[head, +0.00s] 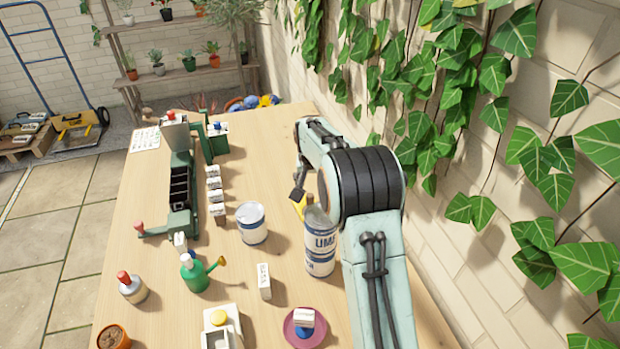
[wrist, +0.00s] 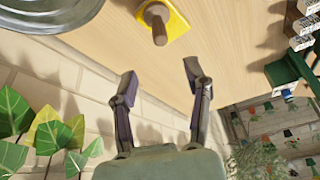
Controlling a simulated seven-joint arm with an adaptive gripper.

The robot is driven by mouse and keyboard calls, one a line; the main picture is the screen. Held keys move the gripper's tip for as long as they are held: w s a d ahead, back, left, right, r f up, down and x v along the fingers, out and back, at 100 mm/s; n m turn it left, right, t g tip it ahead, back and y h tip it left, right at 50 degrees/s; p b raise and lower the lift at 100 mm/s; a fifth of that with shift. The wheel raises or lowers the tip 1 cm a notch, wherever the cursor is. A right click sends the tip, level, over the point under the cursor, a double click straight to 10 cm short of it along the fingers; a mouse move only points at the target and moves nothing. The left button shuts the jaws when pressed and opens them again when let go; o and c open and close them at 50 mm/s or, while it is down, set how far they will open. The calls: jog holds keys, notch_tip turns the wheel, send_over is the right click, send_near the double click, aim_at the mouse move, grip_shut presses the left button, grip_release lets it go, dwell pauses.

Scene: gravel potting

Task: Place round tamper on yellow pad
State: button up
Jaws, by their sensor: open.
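The yellow pad (wrist: 176,24) lies on the wooden table at the top of the wrist view. The round tamper (wrist: 157,22), with its brown wooden handle towards the camera, appears to stand on the pad. The pad's top edge is cut off by the frame. My gripper (wrist: 160,77) is open and empty, its two fingers apart from the tamper. In the head view, a little of the yellow pad (head: 298,204) shows behind the blue-and-white can, below a dark finger of my gripper (head: 298,194); the tamper is mostly hidden there.
A blue-and-white can (head: 320,258) stands close in front of the pad, and another open can (head: 252,224) stands to its left. A green watering can (head: 195,273), a white block (head: 264,281) and a pink saucer (head: 289,326) are nearer. The ivy wall borders the right side.

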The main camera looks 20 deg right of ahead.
jog(key=s+a+r+n+g+y, duration=0.1)
jog(key=s+a+r, duration=0.3)
jog(key=s, duration=0.5)
jog(key=s+a+r+n+g, duration=0.1)
jog(key=s+r, duration=0.4)
jog(key=s, duration=0.3)
jog(key=s+a+n+g, duration=0.1)
jog(key=s+a, duration=0.1)
jog(key=s, duration=0.9)
jog(key=s+a+f+n+g+y, duration=0.1)
jog(key=s+a, duration=0.1)
jog(key=s, duration=1)
jog(key=shift+s+f+n+g, duration=0.2)
jog(key=shift+n+g, duration=0.1)
jog(key=shift+n, duration=0.1)
